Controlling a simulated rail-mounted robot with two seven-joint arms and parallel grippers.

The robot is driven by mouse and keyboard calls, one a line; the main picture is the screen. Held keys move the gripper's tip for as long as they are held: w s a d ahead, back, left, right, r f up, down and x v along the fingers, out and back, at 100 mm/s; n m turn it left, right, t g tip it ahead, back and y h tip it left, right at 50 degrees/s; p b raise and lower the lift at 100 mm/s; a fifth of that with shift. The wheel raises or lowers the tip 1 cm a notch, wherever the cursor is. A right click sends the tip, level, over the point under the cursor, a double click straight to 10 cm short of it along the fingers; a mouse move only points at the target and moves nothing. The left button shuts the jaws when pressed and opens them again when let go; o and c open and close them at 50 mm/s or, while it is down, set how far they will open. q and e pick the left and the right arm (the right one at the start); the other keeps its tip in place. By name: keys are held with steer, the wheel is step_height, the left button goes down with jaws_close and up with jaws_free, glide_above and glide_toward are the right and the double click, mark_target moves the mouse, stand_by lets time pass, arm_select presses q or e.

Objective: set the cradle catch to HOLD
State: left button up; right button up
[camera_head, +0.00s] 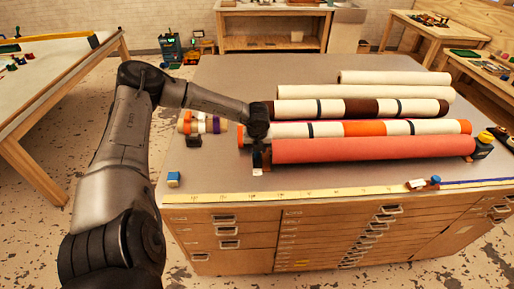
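A long red roll (370,150) lies across the near part of the workbench, apparently on a cradle. Its left end has a small dark and brown support (266,159) with a white tag (258,172) below it. My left gripper (258,150) is at this left end, close above the support. Its fingers are dark and small, so I cannot tell whether they are open or touching anything. The catch and its setting cannot be made out; the gripper may cover it. A yellow and black fitting (484,145) sits at the roll's right end. My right gripper is not in view.
Several cream rolls (365,93) with dark or orange bands lie behind the red one. Short banded rolls (204,125) and a black block (194,141) lie left. A blue block (173,179) and yellow ruler strip (330,190) are near the front edge. The left front is mostly clear.

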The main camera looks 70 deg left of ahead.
arm_select(q)
steer(key=o, duration=0.4)
steer(key=shift+c, duration=0.2)
steer(key=v, duration=1.3)
steer(key=shift+r, duration=0.45)
steer(key=shift+c, duration=0.3)
